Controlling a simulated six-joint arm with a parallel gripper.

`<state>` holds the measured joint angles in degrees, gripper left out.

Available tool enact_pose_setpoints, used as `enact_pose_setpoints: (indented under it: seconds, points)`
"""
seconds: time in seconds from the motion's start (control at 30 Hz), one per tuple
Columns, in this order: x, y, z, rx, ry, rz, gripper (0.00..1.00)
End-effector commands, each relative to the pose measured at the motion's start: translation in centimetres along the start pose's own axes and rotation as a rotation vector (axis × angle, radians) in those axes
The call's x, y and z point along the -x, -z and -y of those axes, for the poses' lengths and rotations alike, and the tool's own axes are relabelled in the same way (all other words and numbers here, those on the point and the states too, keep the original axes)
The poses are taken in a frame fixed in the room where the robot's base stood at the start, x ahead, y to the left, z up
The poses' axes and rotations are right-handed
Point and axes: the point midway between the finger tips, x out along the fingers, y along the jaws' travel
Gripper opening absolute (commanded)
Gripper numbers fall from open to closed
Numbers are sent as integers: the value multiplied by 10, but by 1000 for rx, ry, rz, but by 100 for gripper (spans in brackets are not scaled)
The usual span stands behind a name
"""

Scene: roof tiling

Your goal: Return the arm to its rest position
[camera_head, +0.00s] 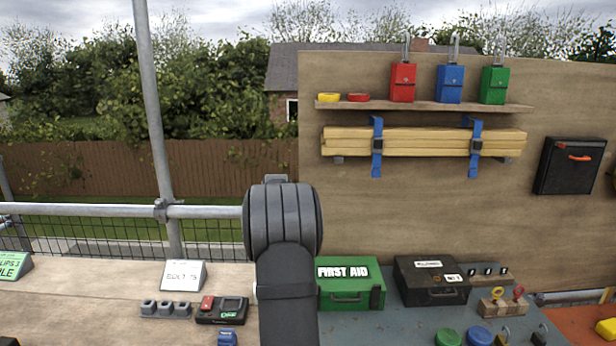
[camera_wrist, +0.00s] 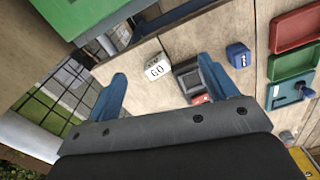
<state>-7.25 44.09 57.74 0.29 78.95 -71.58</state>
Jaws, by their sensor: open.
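My arm (camera_head: 285,270) rises in the middle of the head view, in front of the bench. My gripper is hidden in that view. In the wrist view my gripper (camera_wrist: 164,85) shows two blue fingers spread wide apart. Nothing is held between them. Beyond the fingers lie a white lettered block (camera_wrist: 155,68) and part of a dark device with a red piece, both apart from the fingers.
The bench holds a green first aid box (camera_head: 350,288), a black case (camera_head: 430,282), a white sign (camera_head: 184,275) and a small black device (camera_head: 221,311). A wooden shelf (camera_head: 430,105) carries red, blue and green boxes. A metal railing (camera_head: 90,210) runs behind.

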Motion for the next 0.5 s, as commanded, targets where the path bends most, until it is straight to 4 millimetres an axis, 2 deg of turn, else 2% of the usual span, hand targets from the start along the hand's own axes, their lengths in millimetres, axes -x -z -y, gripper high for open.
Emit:
enact_pose_setpoints:
  seconds: [0.03, 0.2, 0.5]
  points:
    - [0, 9, 3, 13, 0, 0, 79]
    - [0, 27, 10, 41, 0, 1, 79]
    - [0, 35, 14, 52, 0, 1, 79]
